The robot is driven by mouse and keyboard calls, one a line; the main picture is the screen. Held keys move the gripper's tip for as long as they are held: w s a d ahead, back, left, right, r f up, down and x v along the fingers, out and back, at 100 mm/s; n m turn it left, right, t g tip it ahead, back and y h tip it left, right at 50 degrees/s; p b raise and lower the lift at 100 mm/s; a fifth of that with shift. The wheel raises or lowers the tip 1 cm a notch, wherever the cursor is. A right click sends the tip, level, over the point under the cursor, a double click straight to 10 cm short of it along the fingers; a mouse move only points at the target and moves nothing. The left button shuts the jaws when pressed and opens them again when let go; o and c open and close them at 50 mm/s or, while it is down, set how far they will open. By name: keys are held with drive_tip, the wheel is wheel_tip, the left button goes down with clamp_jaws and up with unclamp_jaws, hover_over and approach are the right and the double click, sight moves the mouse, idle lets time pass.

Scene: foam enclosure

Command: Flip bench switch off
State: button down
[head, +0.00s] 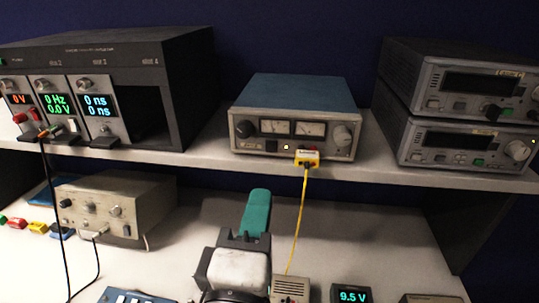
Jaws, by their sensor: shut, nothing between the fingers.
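My gripper (257,205) rises from the bottom centre, its teal fingers shut together with nothing between them. It is over the lower bench, in front of and below the blue-topped power supply (295,130) on the shelf, and does not appear to touch it. That supply has two meters, a knob at each side and a small lit lamp (286,147) low on its front. A small dark part beside the lamp may be a switch; its position is too small to tell. Which control is the bench switch I cannot tell for sure. My arm hides part of the lower bench.
A yellow plug (307,158) with a yellow cable (300,215) hangs from the supply's front, right of my gripper. A shelf edge (205,161) crosses above the bench. A beige box (117,205) stands left.

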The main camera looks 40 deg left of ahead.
sight(272, 146)
drive_tip(key=p+x, duration=0.1)
drive_tip(key=x, duration=0.8)
drive_tip(key=shift+w+a+r+p, duration=0.1)
drive_tip(key=shift+w+a+p, duration=0.1)
drive_tip(key=shift+w+p, duration=0.15)
drive_tip(key=shift+r, duration=0.1)
